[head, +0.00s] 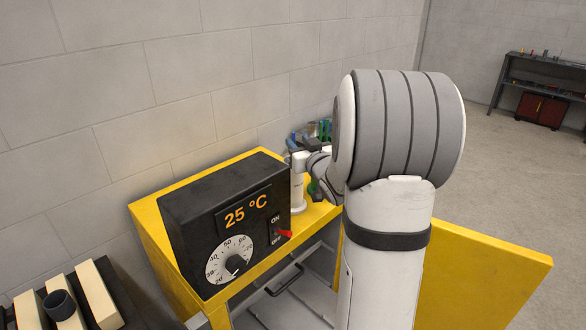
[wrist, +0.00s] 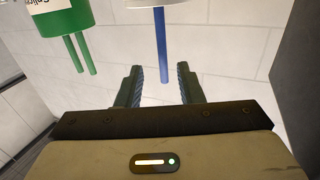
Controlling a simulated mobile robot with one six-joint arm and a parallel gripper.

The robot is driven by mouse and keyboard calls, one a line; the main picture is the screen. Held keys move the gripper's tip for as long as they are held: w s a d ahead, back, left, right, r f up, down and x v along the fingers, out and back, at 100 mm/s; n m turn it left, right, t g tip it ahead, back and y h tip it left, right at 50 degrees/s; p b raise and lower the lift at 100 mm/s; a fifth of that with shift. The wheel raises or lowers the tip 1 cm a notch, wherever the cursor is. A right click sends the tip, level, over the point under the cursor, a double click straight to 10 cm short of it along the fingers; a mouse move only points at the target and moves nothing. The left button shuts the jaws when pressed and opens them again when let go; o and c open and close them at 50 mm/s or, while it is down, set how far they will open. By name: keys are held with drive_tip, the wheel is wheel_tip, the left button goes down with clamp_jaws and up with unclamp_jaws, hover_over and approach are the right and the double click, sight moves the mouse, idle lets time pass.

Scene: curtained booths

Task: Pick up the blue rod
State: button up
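The blue rod (wrist: 161,45) hangs down from a white round part (wrist: 155,3) at the top edge of the wrist view. Its lower end shows between the fingertips of my gripper (wrist: 160,76), with a gap on both sides. The gripper is open and holds nothing. How far the rod lies in depth from the fingers is hard to tell. In the head view my arm hides most of the area around the gripper, and I cannot make out the rod clearly there.
A green cylinder (wrist: 66,18) with two green rods hangs left of the blue rod. A black temperature box (head: 230,220) reading 25 °C, with a dial and red switch, stands on a yellow cabinet (head: 145,232). A block wall (head: 185,90) runs behind. A bench (head: 545,80) stands far right.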

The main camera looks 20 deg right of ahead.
sight(294, 138)
drive_tip(key=w, duration=0.1)
drive_tip(key=w+p, duration=0.1)
drive_tip(key=w, duration=0.2)
drive_tip(key=shift+a+r, duration=0.15)
drive_tip(key=shift+r, duration=0.15)
drive_tip(key=shift+w+p, duration=0.3)
drive_tip(key=shift+w, duration=0.15)
drive_tip(key=shift+c, duration=0.5)
clamp_jaws()
